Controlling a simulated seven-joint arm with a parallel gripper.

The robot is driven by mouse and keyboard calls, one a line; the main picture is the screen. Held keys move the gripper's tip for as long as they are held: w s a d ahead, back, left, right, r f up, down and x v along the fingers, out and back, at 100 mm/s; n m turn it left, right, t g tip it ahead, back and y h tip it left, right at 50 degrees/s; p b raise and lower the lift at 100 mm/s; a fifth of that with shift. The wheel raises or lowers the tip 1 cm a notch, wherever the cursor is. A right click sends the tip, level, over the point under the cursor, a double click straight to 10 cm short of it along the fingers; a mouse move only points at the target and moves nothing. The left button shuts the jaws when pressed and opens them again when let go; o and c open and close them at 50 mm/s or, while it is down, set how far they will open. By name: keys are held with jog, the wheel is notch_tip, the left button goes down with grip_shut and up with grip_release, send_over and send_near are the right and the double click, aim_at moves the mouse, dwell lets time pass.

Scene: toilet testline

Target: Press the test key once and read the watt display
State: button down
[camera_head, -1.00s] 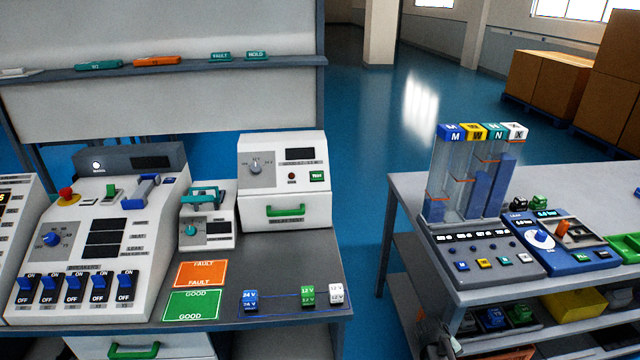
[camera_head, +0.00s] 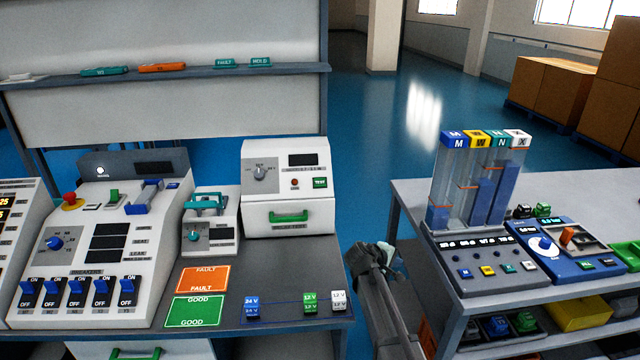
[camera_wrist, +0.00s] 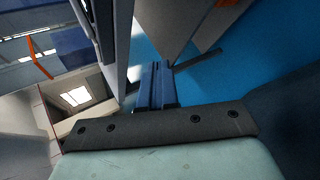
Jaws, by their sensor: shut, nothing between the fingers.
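The white tester box (camera_head: 287,215) stands at the back right of the left bench. It has a voltage dial (camera_head: 260,173), a dark display (camera_head: 303,160) with no readable digits, a small red lamp (camera_head: 295,183) and a green key marked TEST (camera_head: 320,183). A drawer with a green handle (camera_head: 289,216) is below and looks shut. My gripper (camera_head: 368,252) is shut and empty, in the gap between the two benches, right of and below the tester, apart from the key. Its closed fingers (camera_wrist: 155,86) also show in the wrist view. The key cannot be made out there.
A small white unit with a teal clamp (camera_head: 207,203) stands left of the tester. Orange FAULT (camera_head: 203,279) and green GOOD (camera_head: 194,311) mats and small voltage blocks (camera_head: 310,302) lie in front. The right bench (camera_head: 410,200) carries a panel with clear tubes (camera_head: 478,185).

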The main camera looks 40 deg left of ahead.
aim_at(320, 182)
jog(key=s+a+r+n+t+y, duration=0.2)
jog(key=s+a+r, duration=0.2)
jog(key=a+r, duration=0.7)
jog(key=s+a+r+n+t+y, duration=0.2)
jog(key=s+a+r, duration=0.1)
jog(key=a+r, duration=0.9)
notch_tip(320, 182, up, 4)
jog(key=shift+s+a+f+n+t+y, duration=0.2)
jog(key=shift+s+f+n+t+y, duration=0.1)
jog(key=shift+s+t+y, duration=0.1)
jog(key=shift+w+a+f, duration=0.75)
jog(key=shift+f, duration=0.3)
jog(key=shift+w+a+f, duration=0.7)
jog(key=shift+f, duration=0.3)
jog(key=shift+w+a+f, duration=0.75)
jog(key=shift+f, duration=0.3)
jog(key=shift+w, duration=0.1)
jog(key=shift+w+a+f, duration=0.1)
jog(key=shift+a+f, duration=0.1)
jog(key=shift+f, duration=0.1)
